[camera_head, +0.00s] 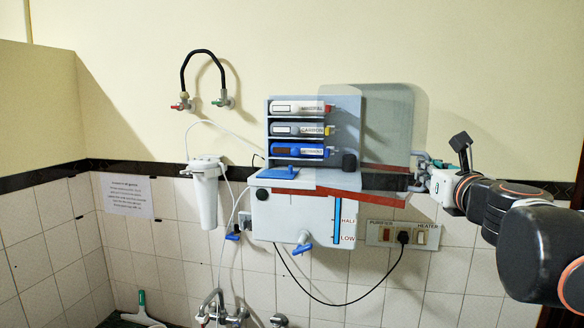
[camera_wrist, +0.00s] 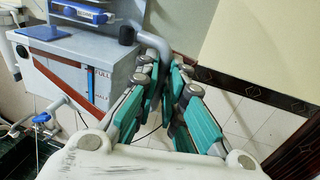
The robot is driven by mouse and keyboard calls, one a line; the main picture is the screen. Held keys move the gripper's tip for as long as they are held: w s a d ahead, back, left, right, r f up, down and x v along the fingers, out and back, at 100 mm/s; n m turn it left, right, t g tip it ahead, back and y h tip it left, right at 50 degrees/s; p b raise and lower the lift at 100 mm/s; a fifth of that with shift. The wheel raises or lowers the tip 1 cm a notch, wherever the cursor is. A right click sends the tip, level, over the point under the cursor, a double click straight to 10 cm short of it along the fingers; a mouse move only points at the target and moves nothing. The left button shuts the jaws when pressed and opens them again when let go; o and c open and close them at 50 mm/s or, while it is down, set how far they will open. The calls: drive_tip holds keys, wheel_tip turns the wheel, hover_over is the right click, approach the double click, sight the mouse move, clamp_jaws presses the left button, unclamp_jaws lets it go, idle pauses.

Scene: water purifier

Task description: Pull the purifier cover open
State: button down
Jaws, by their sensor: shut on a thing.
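The water purifier (camera_head: 312,200) hangs on the wall, and its filter cartridges (camera_head: 298,128) show uncovered. Its translucent grey cover (camera_head: 395,120) stands swung out to the right of the cartridges. My gripper (camera_head: 428,165) is at the cover's lower right edge. In the wrist view, my gripper (camera_wrist: 164,68) has its teal fingers shut around the grey bent handle (camera_wrist: 152,38). The fingers hide part of the handle. The purifier body (camera_wrist: 85,65) shows at left in the wrist view.
A white filter housing (camera_head: 206,195) with tubing hangs left of the purifier. A switch panel (camera_head: 405,235) with a plugged black cord is below the cover. A blue-handled tap (camera_head: 302,246) sticks out below the tank. The wall at right is bare.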

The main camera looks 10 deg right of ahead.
drive_tip(key=shift+d+r, duration=0.1)
drive_tip(key=shift+d, duration=0.2)
drive_tip(key=c, duration=1.7)
unclamp_jaws()
drive_tip(key=s+a, duration=0.2)
drive_tip(key=s, duration=0.9)
drive_tip(key=shift+s, duration=0.4)
